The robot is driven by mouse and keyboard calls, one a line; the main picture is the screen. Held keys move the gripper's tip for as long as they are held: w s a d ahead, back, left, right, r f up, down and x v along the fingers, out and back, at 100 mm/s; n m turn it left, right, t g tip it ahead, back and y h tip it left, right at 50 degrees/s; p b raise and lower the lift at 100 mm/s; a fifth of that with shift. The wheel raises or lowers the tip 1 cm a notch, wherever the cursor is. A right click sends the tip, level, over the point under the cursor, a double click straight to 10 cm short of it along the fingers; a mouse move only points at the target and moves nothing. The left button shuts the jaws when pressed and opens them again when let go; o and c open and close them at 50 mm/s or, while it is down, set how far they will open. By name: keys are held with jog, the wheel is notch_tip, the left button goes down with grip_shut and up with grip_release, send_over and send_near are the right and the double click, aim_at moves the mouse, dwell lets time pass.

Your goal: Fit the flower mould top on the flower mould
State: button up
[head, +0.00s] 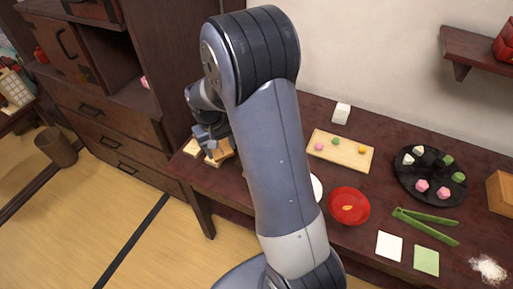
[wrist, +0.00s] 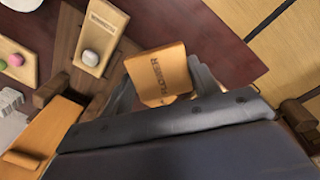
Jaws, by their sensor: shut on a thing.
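My gripper (wrist: 165,88) is shut on an orange-brown wooden block marked FLOWER, the flower mould top (wrist: 158,68). The block also shows at my gripper in the head view (head: 222,150). In the wrist view a pale wooden mould piece (wrist: 101,19) with a label lies to the upper left of the held block, apart from it. A whitish ball sits in its hollow. Its label is too small to read, so I cannot tell if it is the flower mould. Pale wood also shows beside my gripper in the head view (head: 193,147).
A pale board (head: 360,156) with coloured sweets, a red dish (head: 349,193), a black plate (head: 403,186) and green tongs (head: 430,226) are on the dark table (head: 385,272). A white block (head: 341,113) stands by the wall. My arm hides the table's middle.

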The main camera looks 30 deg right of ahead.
aim_at(228, 144)
jog(key=f+b, duration=0.1)
jog(key=f, duration=0.1)
jog(key=f+b, duration=0.1)
jog(key=b, duration=0.1)
jog(key=shift+w+d+f, duration=0.15)
jog(key=shift+w+f, duration=0.05)
jog(key=shift+f, duration=0.15)
jog(key=d+n+b, duration=0.1)
jog(key=d+b, duration=0.1)
jog(key=shift+d+n+b, duration=0.3)
jog(key=shift+d, duration=0.05)
jog(key=d+r+n, duration=0.1)
jog(key=d+n, duration=0.1)
jog(key=d, duration=0.1)
jog(key=s+d+r+n, duration=0.1)
jog(key=d+n, duration=0.1)
jog(key=d, duration=0.2)
jog(key=s+d+r+n+g, duration=0.1)
jog(key=d+r+n, duration=0.1)
jog(key=d, duration=0.1)
jog(key=shift+s+d+r, duration=0.1)
jog(key=shift+d, duration=0.05)
notch_tip(228, 144, down, 4)
jog(key=b, duration=0.4)
jog(key=shift+f+b, duration=0.4)
jog(key=shift+f, duration=0.45)
jog(key=o, duration=1.1)
jog(key=shift+c, duration=0.2)
